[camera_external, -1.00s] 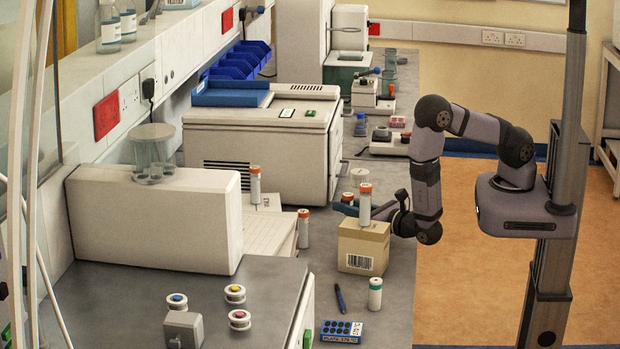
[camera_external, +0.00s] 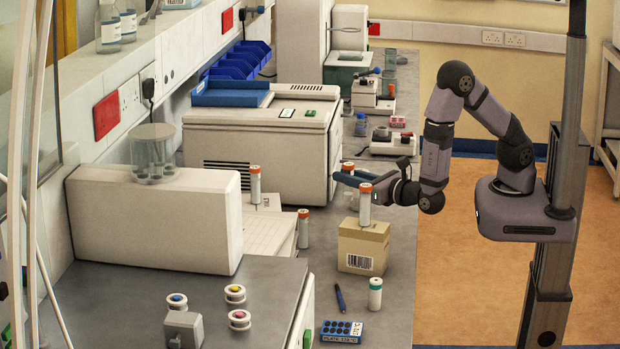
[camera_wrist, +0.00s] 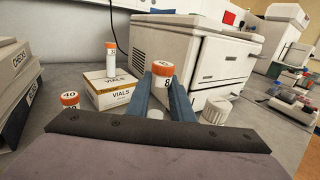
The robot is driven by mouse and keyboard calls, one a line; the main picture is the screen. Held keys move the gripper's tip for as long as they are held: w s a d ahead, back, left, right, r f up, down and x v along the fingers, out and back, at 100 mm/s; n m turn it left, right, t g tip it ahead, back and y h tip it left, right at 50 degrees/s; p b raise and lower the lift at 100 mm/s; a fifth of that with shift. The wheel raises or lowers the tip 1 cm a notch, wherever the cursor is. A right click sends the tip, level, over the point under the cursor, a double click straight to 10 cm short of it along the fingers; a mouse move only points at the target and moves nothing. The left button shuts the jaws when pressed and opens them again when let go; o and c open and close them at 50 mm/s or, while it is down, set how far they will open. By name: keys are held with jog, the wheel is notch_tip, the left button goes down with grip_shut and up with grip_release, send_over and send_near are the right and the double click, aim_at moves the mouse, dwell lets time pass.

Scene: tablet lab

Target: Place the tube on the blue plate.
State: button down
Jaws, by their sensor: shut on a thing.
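My gripper (camera_external: 353,180) is shut on an orange-capped tube (camera_external: 348,166) and holds it upright above the bench. In the wrist view the held tube's orange cap (camera_wrist: 163,67) shows between the two blue-grey fingers (camera_wrist: 163,95); its lower part is hidden. The blue plate (camera_external: 342,331), a small block with dark round wells, lies at the bench's near end. It is well in front of my gripper and apart from it. I do not see it in the wrist view.
A cardboard box (camera_external: 363,250) bearing another orange-capped tube (camera_external: 365,212) stands between my gripper and the plate. More orange-capped tubes (camera_external: 303,230) stand left. A large white machine (camera_external: 265,145) is behind.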

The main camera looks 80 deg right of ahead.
jog(key=shift+r, duration=0.8)
